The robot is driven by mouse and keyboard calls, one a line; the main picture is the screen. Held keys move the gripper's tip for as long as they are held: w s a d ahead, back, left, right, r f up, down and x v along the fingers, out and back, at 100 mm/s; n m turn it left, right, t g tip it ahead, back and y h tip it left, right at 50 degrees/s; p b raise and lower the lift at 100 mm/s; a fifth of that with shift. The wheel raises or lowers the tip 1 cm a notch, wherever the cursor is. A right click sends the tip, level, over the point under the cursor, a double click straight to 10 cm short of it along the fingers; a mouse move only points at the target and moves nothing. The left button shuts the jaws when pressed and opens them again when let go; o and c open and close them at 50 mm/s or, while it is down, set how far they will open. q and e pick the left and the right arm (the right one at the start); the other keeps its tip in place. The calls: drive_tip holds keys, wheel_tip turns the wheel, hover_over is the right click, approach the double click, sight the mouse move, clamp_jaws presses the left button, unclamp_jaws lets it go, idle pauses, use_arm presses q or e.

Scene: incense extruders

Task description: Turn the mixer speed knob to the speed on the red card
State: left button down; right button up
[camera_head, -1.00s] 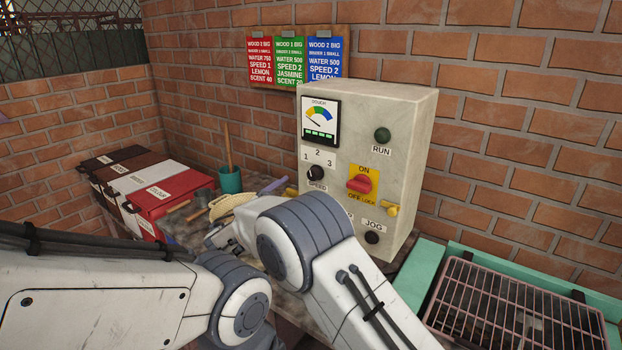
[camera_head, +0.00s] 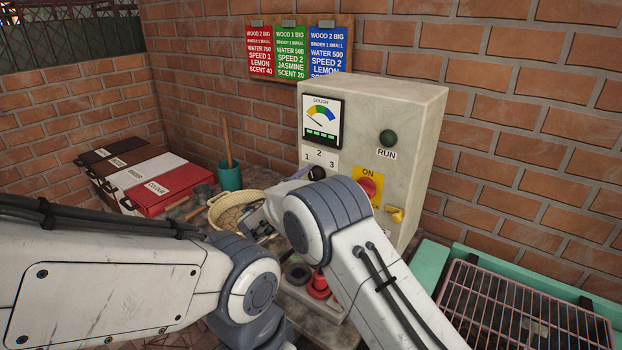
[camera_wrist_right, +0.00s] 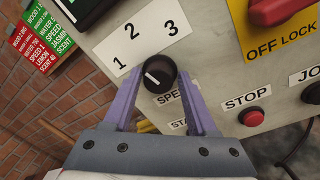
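The speed knob (camera_wrist_right: 160,73) is black and round with a white pointer line, below the numbers 1, 2 and 3 on the panel. The pointer is turned toward the 1 side in the right wrist view. My right gripper (camera_wrist_right: 161,80) has its purple fingers apart, one on each side of the knob; I cannot tell whether they touch it. In the head view the knob (camera_head: 317,173) is partly hidden by my right arm. The red card (camera_head: 260,52) hangs at the left of the card row and reads SPEED 1. My left gripper is not visible.
A basket (camera_head: 228,213) and teal cup (camera_head: 229,177) stand left. A wire rack (camera_head: 520,310) is at right.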

clamp_jaws()
drive_tip(key=shift+a+n, duration=0.15)
drive_tip(key=shift+n, duration=2.55)
drive_tip(key=shift+s+f, duration=0.1)
drive_tip(key=shift+o, duration=2.4)
unclamp_jaws()
drive_tip(key=shift+a, duration=0.1)
